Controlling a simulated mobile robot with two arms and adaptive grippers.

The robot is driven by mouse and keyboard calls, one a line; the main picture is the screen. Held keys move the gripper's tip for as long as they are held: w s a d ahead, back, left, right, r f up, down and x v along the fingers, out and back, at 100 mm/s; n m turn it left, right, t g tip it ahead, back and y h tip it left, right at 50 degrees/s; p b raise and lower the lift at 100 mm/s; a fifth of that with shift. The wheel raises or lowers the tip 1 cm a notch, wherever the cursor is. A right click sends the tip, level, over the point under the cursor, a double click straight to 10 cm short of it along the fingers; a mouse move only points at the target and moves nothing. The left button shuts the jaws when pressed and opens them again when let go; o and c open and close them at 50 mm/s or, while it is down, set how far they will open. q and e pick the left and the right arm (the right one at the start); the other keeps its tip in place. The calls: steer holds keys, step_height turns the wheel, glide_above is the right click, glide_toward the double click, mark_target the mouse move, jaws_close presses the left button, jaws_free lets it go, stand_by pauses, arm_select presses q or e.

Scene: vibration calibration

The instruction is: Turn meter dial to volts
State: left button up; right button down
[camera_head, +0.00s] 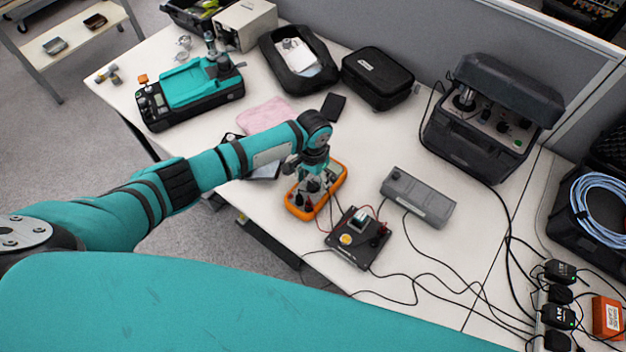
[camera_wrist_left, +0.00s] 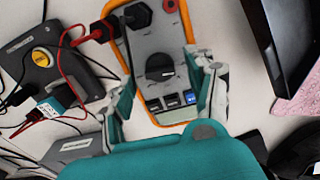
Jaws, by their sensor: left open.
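The orange-edged meter (camera_head: 331,186) lies on the white table, below my left wrist in the head view. In the left wrist view the meter's grey face (camera_wrist_left: 150,40) shows with its black round dial (camera_wrist_left: 159,67) near the middle. Below the dial sits a row of small buttons (camera_wrist_left: 172,101), one blue. Black plugs (camera_wrist_left: 133,15) are in the meter's far end. My left gripper (camera_wrist_left: 163,88) is open, with one finger on each side of the meter face and the dial between them, nothing held. Whether the fingers touch the meter cannot be told. My right gripper is not in view.
A black box with a yellow button (camera_head: 346,239) and red leads stands close to the meter. A grey power unit (camera_head: 418,197) lies to its right. Loose black cables (camera_head: 440,280) cross the table's front right. A black case (camera_head: 377,77) stands farther back.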

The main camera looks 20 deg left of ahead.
arm_select(q)
steer(key=shift+f, duration=0.55)
steer(key=c, duration=1.1)
steer(key=shift+c, duration=0.2)
steer(key=shift+m, duration=0.3)
steer(key=m, duration=0.3)
steer(key=shift+p, duration=0.35)
steer(key=shift+m, duration=2)
